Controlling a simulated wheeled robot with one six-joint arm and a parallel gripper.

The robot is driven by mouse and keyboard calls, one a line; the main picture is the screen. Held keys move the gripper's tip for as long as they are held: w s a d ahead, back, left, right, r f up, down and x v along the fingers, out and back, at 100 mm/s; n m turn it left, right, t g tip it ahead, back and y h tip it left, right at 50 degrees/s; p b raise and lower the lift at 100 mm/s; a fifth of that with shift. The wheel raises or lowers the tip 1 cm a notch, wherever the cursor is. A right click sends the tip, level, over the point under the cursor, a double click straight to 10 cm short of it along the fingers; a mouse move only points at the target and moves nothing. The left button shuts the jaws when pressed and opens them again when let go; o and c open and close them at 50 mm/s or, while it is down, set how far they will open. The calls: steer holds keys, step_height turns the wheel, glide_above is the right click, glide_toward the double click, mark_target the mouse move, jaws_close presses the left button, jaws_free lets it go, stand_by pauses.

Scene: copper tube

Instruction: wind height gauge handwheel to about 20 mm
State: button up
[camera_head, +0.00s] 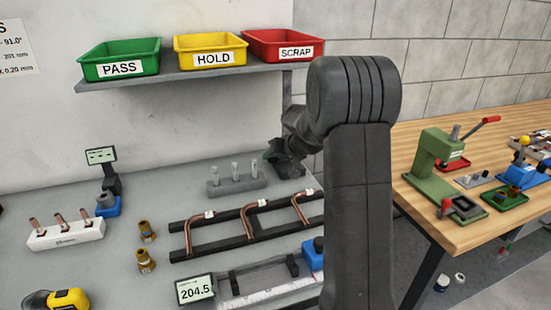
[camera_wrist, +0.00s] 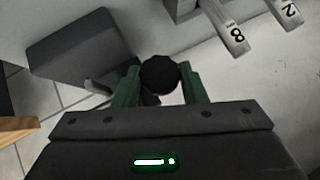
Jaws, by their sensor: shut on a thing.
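My gripper (camera_wrist: 160,88) has its two green fingers on either side of a round black knob (camera_wrist: 160,73), which appears to be the height gauge handwheel. The knob sits between the fingertips, and the fingers are shut on it. In the head view my gripper (camera_head: 285,160) is a dark shape at the back of the bench, and the knob cannot be made out there. A dark grey block (camera_wrist: 80,55) lies left of the knob in the wrist view; I cannot tell whether it belongs to the gauge. No height scale reading is legible in either view.
A grey rack with upright pins (camera_head: 237,185) stands close left of my gripper; its numbered pins (camera_wrist: 232,35) show at upper right in the wrist view. Copper tubes (camera_head: 250,220) lie on a black rack nearer. A display (camera_head: 196,289) reads 204.5. A shelf (camera_head: 180,80) holds bins above.

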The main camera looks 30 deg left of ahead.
steer(key=shift+s+a+r+n+t+h+p, duration=0.1)
steer(key=shift+s+r+n+t+h+p, duration=0.05)
steer(key=shift+n+t+h+p, duration=0.5)
steer(key=shift+t+p, duration=0.25)
steer(key=shift+p, duration=0.15)
steer(key=shift+h, duration=0.25)
steer(key=o, duration=1)
steer(key=shift+c, duration=0.2)
steer(key=b+v, duration=0.1)
steer(key=v, duration=1.2)
steer(key=shift+s+d, duration=0.2)
steer(key=shift+d, duration=0.1)
steer(key=shift+r, duration=0.1)
